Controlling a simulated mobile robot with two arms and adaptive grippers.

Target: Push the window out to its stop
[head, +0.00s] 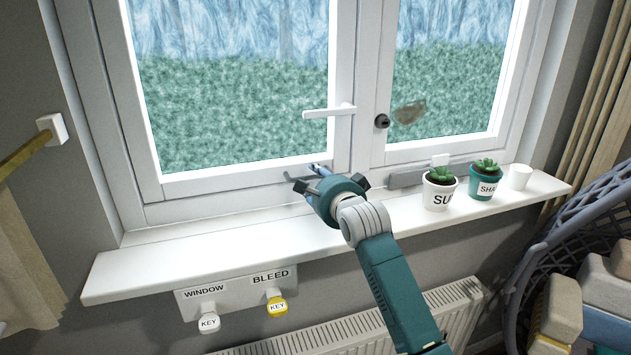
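The white-framed window has a left sash (245,181) with a horizontal white handle (330,112) on its right stile. I cannot tell whether this sash is fully closed or slightly ajar. A dark round lock or knob (381,121) sits on the frame just right of the handle. My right gripper (312,175) is at the bottom rail of the left sash, near its right corner, above the sill. Its fingers are partly hidden by its own body, so I cannot tell if they are open, shut or touching the rail. My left gripper is not in view.
Two potted succulents (440,190) (486,182) and a white cup (520,177) stand on the sill (200,253), right of my arm. A grey bar (405,178) lies by the frame. A radiator (350,330) is underneath.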

